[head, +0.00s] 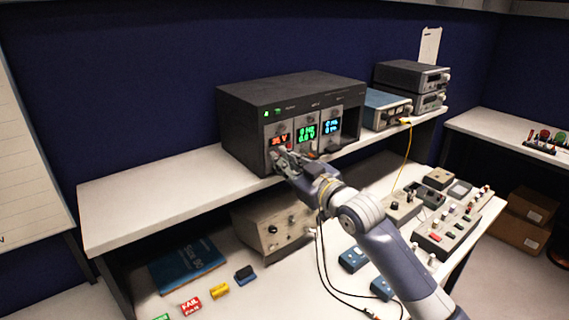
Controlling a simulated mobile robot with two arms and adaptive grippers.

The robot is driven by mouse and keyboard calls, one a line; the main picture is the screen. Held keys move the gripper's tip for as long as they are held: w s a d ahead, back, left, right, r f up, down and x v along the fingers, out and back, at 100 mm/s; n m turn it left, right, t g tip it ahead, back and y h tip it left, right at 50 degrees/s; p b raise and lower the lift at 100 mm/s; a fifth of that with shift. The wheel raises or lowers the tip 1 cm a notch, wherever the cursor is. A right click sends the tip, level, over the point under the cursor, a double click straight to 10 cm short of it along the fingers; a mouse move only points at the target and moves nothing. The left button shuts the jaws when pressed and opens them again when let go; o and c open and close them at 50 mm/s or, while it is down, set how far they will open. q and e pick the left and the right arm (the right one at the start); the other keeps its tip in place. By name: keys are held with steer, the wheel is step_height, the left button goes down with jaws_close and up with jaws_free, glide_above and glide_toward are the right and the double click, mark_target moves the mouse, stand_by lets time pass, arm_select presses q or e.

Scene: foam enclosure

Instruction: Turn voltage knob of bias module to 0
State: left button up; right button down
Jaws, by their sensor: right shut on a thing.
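A black instrument box (290,95) stands on the raised shelf and carries three plug-in modules side by side. The left module (278,128) has a red display that seems to end in "V". The middle module (307,133) has a green display, and the right module (331,124) has a blue one. My right gripper (279,156) is at the lower front of the left module, just under the red display. It is shut on a knob there, which its fingers hide. Module labels are too small to read. My left gripper is out of view.
A blue instrument (384,110) and stacked grey units (411,76) stand right on the shelf (150,203). Below are a beige instrument (270,229), a blue book (187,266), small tags and control boxes (447,232). Black cables hang below my right wrist. The shelf's left part is clear.

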steer(key=c, duration=1.6)
jaws_free()
steer(key=shift+s, duration=0.1)
steer(key=v, duration=1.2)
